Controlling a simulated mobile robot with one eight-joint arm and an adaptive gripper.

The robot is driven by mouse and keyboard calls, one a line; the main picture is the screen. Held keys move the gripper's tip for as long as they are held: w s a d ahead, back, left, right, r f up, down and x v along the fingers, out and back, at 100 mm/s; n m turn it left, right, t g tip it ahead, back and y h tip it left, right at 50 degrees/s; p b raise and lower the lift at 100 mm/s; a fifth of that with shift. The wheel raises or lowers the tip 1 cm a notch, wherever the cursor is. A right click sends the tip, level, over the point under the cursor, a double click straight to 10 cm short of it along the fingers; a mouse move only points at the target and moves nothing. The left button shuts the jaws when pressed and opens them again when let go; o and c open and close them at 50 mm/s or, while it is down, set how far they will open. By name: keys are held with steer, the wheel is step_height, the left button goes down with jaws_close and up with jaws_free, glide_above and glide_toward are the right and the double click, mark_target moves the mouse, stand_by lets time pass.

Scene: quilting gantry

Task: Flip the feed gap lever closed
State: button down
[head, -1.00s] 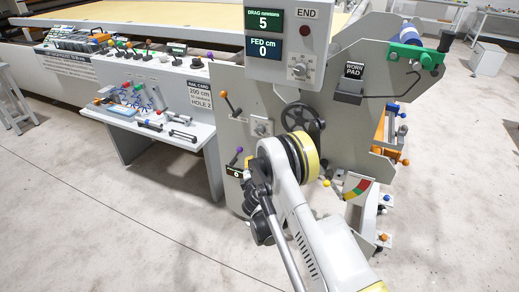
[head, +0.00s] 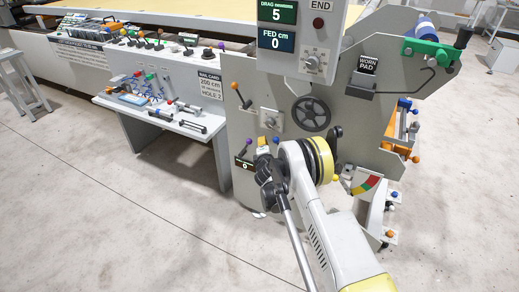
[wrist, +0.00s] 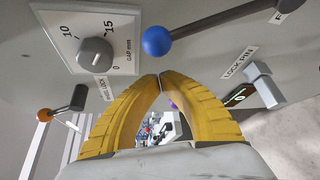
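A lever with a blue ball end (wrist: 157,41) shows in the wrist view, its dark rod running to the upper right towards a label cut off after "F". I cannot read whether it is the feed gap lever. The blue ball also shows small in the head view (head: 276,140), at the machine's end panel. My gripper (wrist: 160,76) has its yellow fingers together at the tips, with nothing seen between them. The tips are just below the ball in the wrist view; contact cannot be told. In the head view my gripper (head: 263,144) is close left of the ball.
A grey knob (wrist: 94,55) on a "GAP mm" scale is left of the ball. A "LOCK PIN" handle (wrist: 265,85) is at right, an orange-ended lever (wrist: 45,115) at lower left.

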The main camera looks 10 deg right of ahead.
steer(key=shift+s+d+r, duration=0.2)
steer(key=shift+s+d, duration=0.05)
steer(key=shift+d, duration=0.2)
steer(key=shift+s+d+r, duration=0.2)
steer(key=shift+d, duration=0.2)
